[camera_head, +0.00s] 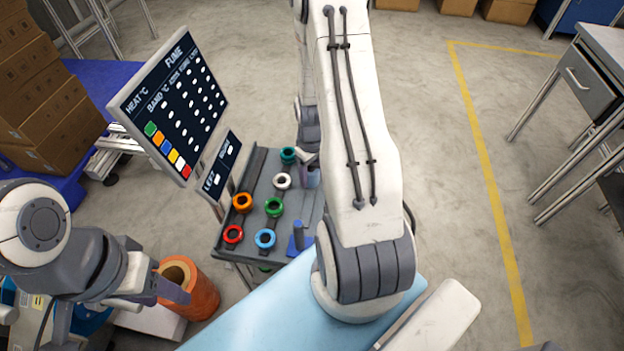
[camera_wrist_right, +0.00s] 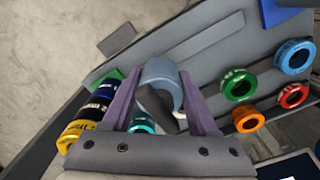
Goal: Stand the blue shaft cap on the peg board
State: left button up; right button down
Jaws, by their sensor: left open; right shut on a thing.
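My right gripper (camera_wrist_right: 165,110) is shut on a grey-blue round cap (camera_wrist_right: 160,85) with an open, hollow end, held between its purple fingers. The cap is above the dark grey peg board (camera_head: 257,174), near its far right side. In the head view the right arm partly hides this gripper (camera_head: 309,168). I cannot tell whether the cap touches the board. My left gripper (camera_head: 160,292) is open at the lower left, beside an orange hollow cylinder (camera_head: 196,292).
A display panel (camera_head: 172,105) stands left.

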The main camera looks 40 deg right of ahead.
jog(key=shift+f, duration=1.05)
jog(key=shift+f, duration=0.25)
jog(key=shift+c, duration=0.9)
grip_release()
jog(key=shift+r, duration=0.15)
